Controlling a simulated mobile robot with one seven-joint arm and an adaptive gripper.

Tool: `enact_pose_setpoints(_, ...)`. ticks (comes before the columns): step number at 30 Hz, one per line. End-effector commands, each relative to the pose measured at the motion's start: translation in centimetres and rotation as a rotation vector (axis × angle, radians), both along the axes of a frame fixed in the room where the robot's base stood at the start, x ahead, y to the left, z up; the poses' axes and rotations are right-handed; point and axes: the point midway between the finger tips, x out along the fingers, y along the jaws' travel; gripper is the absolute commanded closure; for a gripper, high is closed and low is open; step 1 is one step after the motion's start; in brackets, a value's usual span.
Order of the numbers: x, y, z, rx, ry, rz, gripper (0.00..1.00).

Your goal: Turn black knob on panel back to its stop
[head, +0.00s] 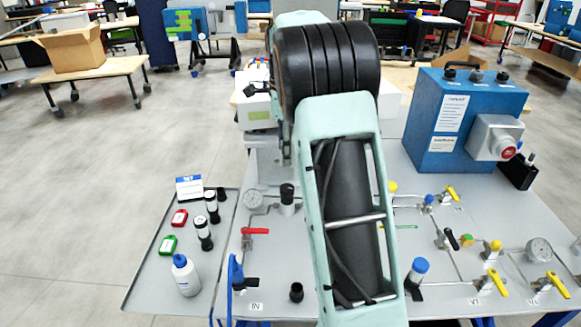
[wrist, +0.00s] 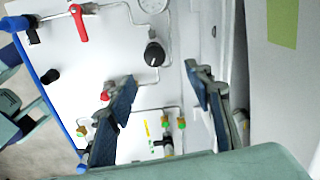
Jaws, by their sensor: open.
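The black knob (wrist: 154,53) is in the wrist view, round, with a pale mark on its rim, on the light panel (wrist: 110,55) just below a gauge. What looks like the same knob (head: 287,193) stands upright on the panel in the head view, left of my arm. My gripper (wrist: 160,86) is open in the wrist view, one finger at left and one at right. The knob shows beyond the gap between them, apart from both fingers. In the head view my arm hides the gripper.
A red lever (wrist: 78,23) and a gauge (wrist: 152,4) are near the knob. Thin pipes and small valves (wrist: 168,144) lie lower on the panel. A blue box (head: 462,120) stands at back right. A side tray (head: 150,290) holds bottles and tags.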

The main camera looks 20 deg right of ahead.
Motion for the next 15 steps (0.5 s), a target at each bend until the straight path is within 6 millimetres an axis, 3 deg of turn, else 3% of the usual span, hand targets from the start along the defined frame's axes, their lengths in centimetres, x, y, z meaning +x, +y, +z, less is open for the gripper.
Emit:
enact_pose_setpoints(8,-0.8,-0.2,-2.6,0.029,0.053,-0.051,0.53)
enact_pose_setpoints(15,-0.9,-0.2,-7.2,0.028,0.053,-0.049,0.53)
